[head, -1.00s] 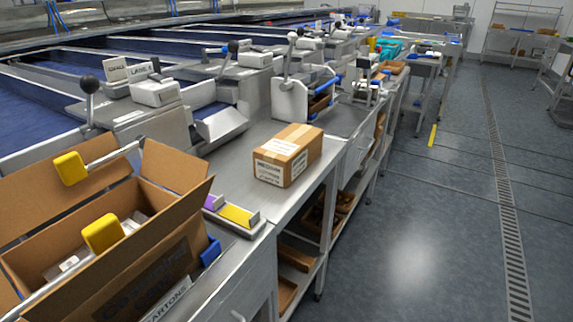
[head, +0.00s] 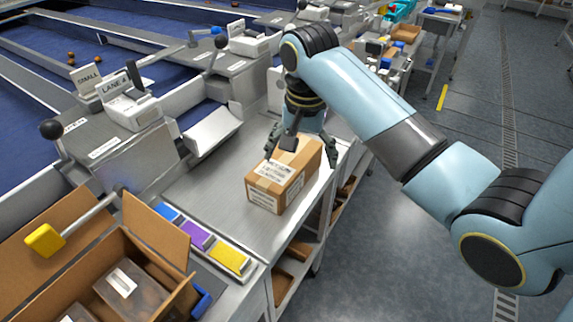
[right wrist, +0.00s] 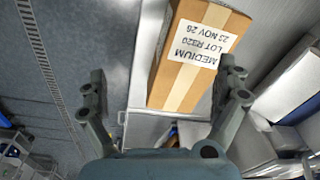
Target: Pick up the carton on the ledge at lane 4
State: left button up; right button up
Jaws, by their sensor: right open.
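The carton (head: 284,177) is a brown taped box with a white label, standing closed on the steel ledge (head: 215,205) beside the chute. In the right wrist view the carton (right wrist: 177,88) shows its top label, reading MEDIUM, LOT R320. My right gripper (head: 300,150) is at the carton's far end in the head view, with its arm coming in from the right. In the right wrist view the gripper (right wrist: 163,92) is open, its fingers wide apart, one on each side of the carton's near end, with nothing between them gripped. My left gripper is not in view.
An open cardboard box (head: 165,262) with packs inside is at the lower left. Blue, purple and yellow pads (head: 197,235) lie in a holder by the ledge. A metal chute (head: 212,130) borders the ledge. Open floor lies right.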

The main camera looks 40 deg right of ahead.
aim_at(286, 159)
jog(key=w+m, duration=0.1)
jog(key=w+r+m, duration=0.1)
jog(key=w, duration=0.1)
jog(key=w+r+m, duration=0.1)
jog(key=w, duration=0.1)
jog(key=shift+w+d+r+g, duration=0.15)
jog(key=shift+w+d+g, duration=0.05)
jog(key=shift+d+g, duration=0.2)
notch_tip(286, 159, down, 5)
jog(key=shift+r, duration=0.2)
jog(key=f, duration=0.5)
jog(key=shift+w+a+f, duration=0.15)
jog(key=shift+w+f, duration=0.05)
jog(key=shift+f, duration=0.2)
jog(key=shift+c, duration=0.4)
jog(key=shift+r, duration=0.1)
jog(key=c, duration=1.3)
